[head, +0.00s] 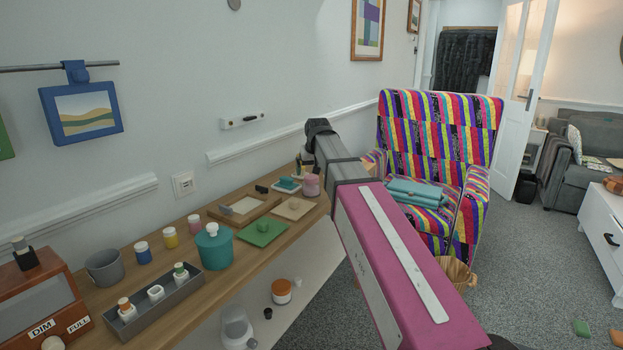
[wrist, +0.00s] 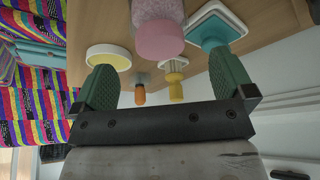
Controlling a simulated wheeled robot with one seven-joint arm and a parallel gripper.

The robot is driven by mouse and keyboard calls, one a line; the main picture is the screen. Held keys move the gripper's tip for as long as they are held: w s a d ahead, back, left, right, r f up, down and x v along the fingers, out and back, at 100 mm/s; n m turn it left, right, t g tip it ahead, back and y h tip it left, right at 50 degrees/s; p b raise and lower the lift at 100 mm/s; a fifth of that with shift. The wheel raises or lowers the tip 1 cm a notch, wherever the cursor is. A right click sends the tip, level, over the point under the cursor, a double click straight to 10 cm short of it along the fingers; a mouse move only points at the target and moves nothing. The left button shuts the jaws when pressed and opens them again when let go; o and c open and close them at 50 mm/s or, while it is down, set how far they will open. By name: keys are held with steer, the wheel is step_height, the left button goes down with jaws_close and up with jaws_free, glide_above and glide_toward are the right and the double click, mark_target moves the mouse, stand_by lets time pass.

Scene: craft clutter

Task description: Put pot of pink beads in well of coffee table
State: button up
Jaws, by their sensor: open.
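The pot of pink beads, with a speckled pink body and pink lid, stands near the far end of the wooden shelf in the head view (head: 312,186). In the wrist view the pot (wrist: 158,36) shows large, ahead of and between the green fingertips. My gripper (wrist: 165,66) is open, with nothing held, and I cannot tell whether either finger touches the pot. In the head view my arm hides most of the gripper. A white coffee table (head: 604,236) shows in part at the right edge; its well cannot be made out.
The wooden shelf (head: 160,279) also holds a teal item on a white-edged base (head: 287,185), a tray, a green board (head: 263,232), a teal pot (head: 214,248) and several small pots. A striped armchair (head: 440,135) stands beyond my arm. Open carpet lies between armchair and coffee table.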

mark_target(312, 177)
steer(key=v, duration=0.4)
steer(key=x, duration=0.6)
steer(key=shift+s+d+f, duration=0.15)
steer(key=shift+d+f, duration=0.05)
steer(key=shift+f, duration=0.15)
steer(key=x, duration=0.4)
steer(key=shift+w+a, duration=0.2)
steer(key=shift+w, duration=0.15)
steer(key=shift+w+f, duration=0.15)
steer(key=shift+f, duration=0.3)
steer(key=c, duration=1)
